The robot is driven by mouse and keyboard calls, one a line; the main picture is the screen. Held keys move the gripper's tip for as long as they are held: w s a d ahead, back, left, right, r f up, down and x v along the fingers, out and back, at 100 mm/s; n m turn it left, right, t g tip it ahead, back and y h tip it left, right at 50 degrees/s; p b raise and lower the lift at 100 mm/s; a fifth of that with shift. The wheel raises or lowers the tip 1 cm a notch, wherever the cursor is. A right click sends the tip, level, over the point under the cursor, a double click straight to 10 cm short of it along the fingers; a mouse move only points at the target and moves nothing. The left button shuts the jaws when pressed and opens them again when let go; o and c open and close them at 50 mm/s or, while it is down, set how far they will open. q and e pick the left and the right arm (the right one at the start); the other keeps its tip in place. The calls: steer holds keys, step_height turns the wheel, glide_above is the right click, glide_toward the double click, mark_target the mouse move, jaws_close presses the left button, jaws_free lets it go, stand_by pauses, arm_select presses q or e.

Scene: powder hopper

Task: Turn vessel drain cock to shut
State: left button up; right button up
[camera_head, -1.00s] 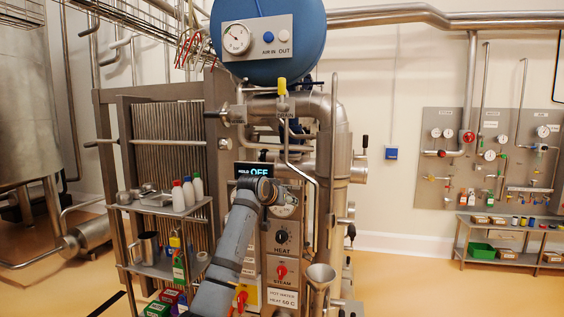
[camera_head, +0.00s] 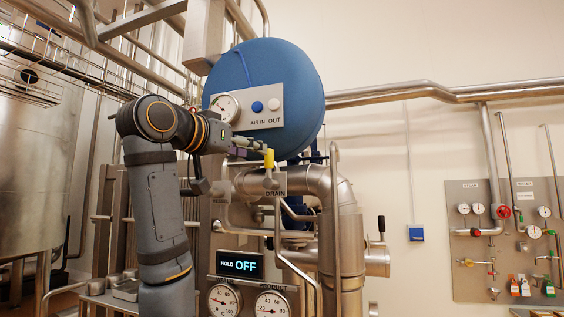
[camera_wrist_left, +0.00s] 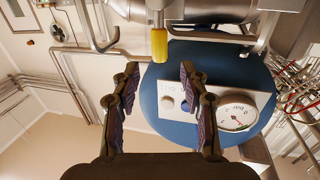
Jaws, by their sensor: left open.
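The drain cock's yellow handle (camera_head: 269,158) stands upright above the DRAIN label (camera_head: 275,194), just under the blue vessel (camera_head: 290,75). My left gripper (camera_head: 254,147) is at the handle's left in the head view, its tips close to it. In the left wrist view, the picture is upside down, and the yellow handle (camera_wrist_left: 159,44) lies just beyond the tips, in line with the gap between them. My left gripper (camera_wrist_left: 160,76) is open with nothing between its fingers. Whether a finger touches the handle I cannot tell. My right gripper is in neither view.
A gauge panel with AIR IN and OUT buttons (camera_head: 266,105) is on the vessel close above the gripper. A thick steel pipe (camera_head: 325,190) bends down behind and right of the cock. A HOLD OFF display (camera_head: 240,263) and gauges sit below.

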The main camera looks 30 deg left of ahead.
mark_target(269, 153)
arm_select(q)
steer(key=w+p, duration=0.1)
steer(key=w, duration=0.1)
steer(key=w+p, duration=0.1)
steer(key=w, duration=0.2)
steer(key=w+p, duration=0.2)
steer(key=w, duration=0.1)
steer(key=shift+w+r, duration=0.15)
steer(key=shift+r, duration=0.2)
steer(key=shift+c, duration=0.5)
steer(key=c, duration=0.5)
jaws_close()
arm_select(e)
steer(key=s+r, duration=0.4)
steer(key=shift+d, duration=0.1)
